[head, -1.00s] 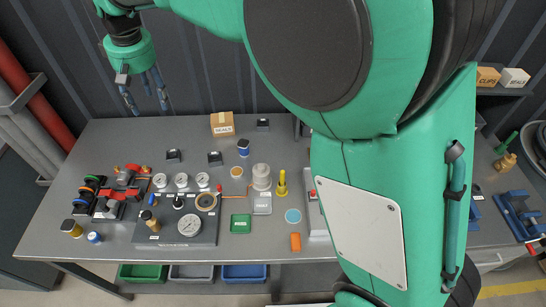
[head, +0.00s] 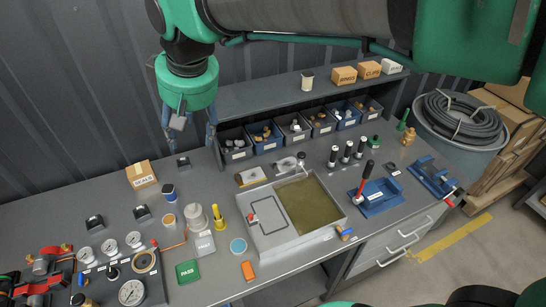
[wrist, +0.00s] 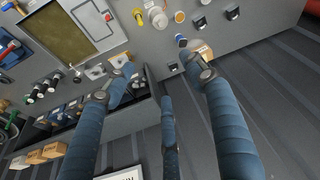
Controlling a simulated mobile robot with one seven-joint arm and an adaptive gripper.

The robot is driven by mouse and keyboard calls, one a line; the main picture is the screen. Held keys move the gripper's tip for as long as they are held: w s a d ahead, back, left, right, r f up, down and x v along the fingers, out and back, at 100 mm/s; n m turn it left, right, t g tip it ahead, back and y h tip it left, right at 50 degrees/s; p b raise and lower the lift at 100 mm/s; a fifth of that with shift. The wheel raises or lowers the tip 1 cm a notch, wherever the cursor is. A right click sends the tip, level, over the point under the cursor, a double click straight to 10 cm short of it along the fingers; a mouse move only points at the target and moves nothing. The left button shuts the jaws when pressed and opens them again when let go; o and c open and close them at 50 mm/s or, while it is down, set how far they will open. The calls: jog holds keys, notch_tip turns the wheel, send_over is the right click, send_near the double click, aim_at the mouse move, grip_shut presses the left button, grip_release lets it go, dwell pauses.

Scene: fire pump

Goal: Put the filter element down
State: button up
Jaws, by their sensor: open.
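My gripper (head: 190,136) is open and empty, hanging high near the back wall, behind the bench's left part. In the wrist view its fingers (wrist: 160,80) are spread, with nothing held between them. A pale grey-white cylinder (head: 196,218) stands upright on the bench, left of the tray, well apart from my gripper; it looks like the filter element, though I cannot be sure. It also shows in the wrist view (wrist: 159,18). A smaller whitish cylinder (head: 307,81) stands on the rear shelf.
A shallow tray (head: 266,246) with a brownish basin lies mid-bench. Blue bins (head: 236,153) line the back under the shelf (head: 262,98). A seals box (head: 141,175), gauges (head: 131,292), a yellow tool (head: 218,218) and a blue vise-like fixture (head: 377,203) also occupy the bench.

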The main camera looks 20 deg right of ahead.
jog(key=s+d+f+m+t, duration=0.1)
jog(key=s+d+f+m, duration=0.1)
jog(key=s+d, duration=0.6)
jog(key=s+d+f+m+h, duration=0.1)
jog(key=s+d+f+m, duration=0.1)
jog(key=s+d+f, duration=0.3)
jog(key=s+d, duration=0.4)
jog(key=s, duration=0.1)
jog(key=shift+f+t, duration=0.3)
jog(key=shift+t, duration=0.1)
jog(key=shift+f, duration=0.25)
jog(key=shift+c, duration=1.4)
